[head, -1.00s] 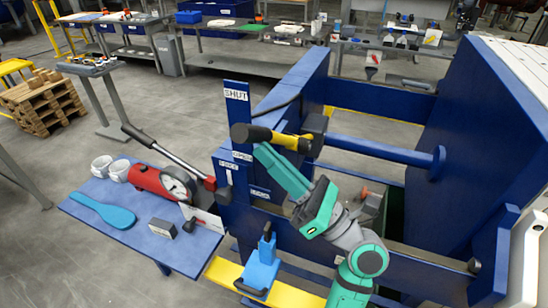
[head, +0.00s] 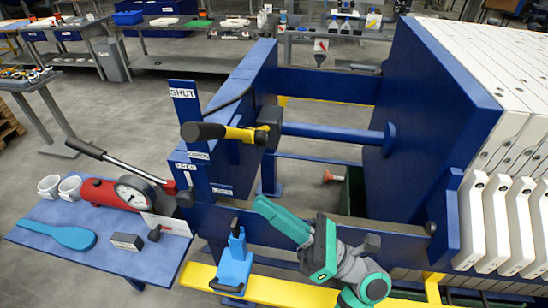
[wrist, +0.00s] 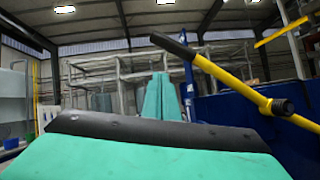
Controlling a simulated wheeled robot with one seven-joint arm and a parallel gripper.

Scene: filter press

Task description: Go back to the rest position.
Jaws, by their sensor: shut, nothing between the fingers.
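My gripper (head: 261,204) shows in the lower middle of the head view, with teal fingers and a grey-green wrist behind. It points up and left over the press's front blue rail and is empty. In the wrist view its two teal fingers (wrist: 161,92) stand side by side, closed together. The yellow lever with a black grip (head: 218,132) on the press post is apart from the gripper, up and left of it. It also crosses the right of the wrist view (wrist: 228,77).
The blue press frame (head: 300,215) and upright plate (head: 440,120) stand close behind and right of my arm. White filter plates (head: 500,215) are at right. A blue side table (head: 60,215) holds a red gauge pump (head: 105,192). A blue-handled tool (head: 235,262) stands on a yellow step.

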